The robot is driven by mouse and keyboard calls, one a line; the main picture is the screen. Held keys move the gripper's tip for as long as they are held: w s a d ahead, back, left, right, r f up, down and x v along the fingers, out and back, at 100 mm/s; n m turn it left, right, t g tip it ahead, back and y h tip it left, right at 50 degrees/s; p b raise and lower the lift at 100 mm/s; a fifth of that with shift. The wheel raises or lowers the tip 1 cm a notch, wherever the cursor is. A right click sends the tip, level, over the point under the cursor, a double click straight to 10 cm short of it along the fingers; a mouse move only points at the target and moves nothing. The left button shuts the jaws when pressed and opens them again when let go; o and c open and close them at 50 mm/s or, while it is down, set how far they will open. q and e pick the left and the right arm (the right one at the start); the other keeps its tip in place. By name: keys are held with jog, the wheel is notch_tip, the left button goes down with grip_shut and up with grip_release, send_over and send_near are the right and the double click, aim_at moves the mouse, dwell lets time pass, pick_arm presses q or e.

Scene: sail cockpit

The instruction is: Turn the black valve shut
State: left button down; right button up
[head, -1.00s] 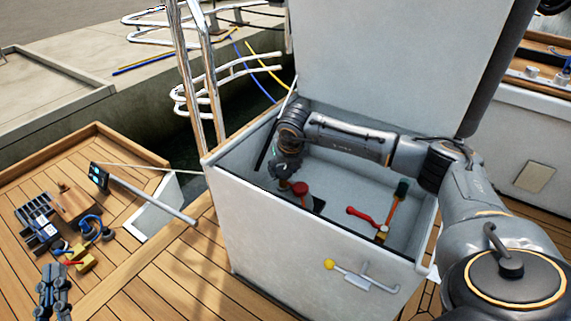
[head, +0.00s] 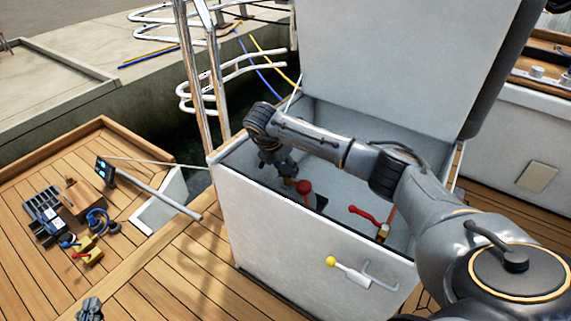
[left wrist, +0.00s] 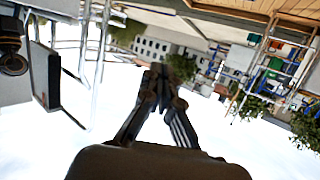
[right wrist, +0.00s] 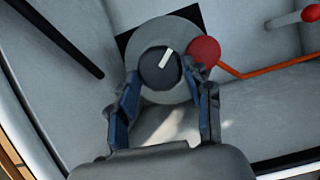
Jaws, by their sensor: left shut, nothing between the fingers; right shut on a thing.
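The black valve (right wrist: 158,68) is a round dark knob with a white mark slanting up to the right, on a grey round base in the right wrist view. My right gripper (right wrist: 161,80) is shut on it, one finger on each side. In the head view my right gripper (head: 286,176) reaches down into the open white locker (head: 310,245); the black knob is hidden there. My left gripper (head: 90,310) is at the bottom left edge of the head view, and the left wrist view shows its fingers (left wrist: 158,80) together and empty.
A red knob (right wrist: 204,51) sits right beside the valve, close to my finger. A red-handled lever (head: 366,216) is further right in the locker. The raised lid (head: 390,60) stands behind my arm. Tools and a wooden block (head: 80,197) lie on the deck at left.

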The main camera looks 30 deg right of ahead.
jog(key=shift+a+f+m+g, duration=0.2)
jog(key=shift+f+m+g, duration=0.15)
jog(key=shift+m, duration=0.65)
jog(key=m+g, duration=0.1)
jog(key=m, duration=0.1)
jog(key=shift+w+m+p, duration=0.1)
jog(key=shift+m+p, duration=0.2)
jog(key=shift+p, duration=0.05)
jog(key=shift+w+d+m+g, duration=0.1)
jog(key=shift+m+g, duration=0.35)
jog(key=shift+m, duration=0.55)
pick_arm(q)
jog(key=shift+s+a+f+g+y, duration=0.15)
jog(key=shift+s+f+g, duration=0.2)
jog(key=shift+f, duration=0.25)
jog(key=shift+s+a+f+g+y, duration=0.1)
jog(key=shift+s+a+f+g, duration=0.2)
jog(key=shift+f, duration=0.35)
jog(key=shift+s+a+f+g+y, duration=0.1)
jog(key=shift+s+f+g, duration=0.3)
jog(key=shift+f, duration=0.2)
pick_arm(e)
jog(key=shift+m+g, duration=0.3)
jog(key=shift+m, duration=0.5)
jog(key=shift+d, duration=0.15)
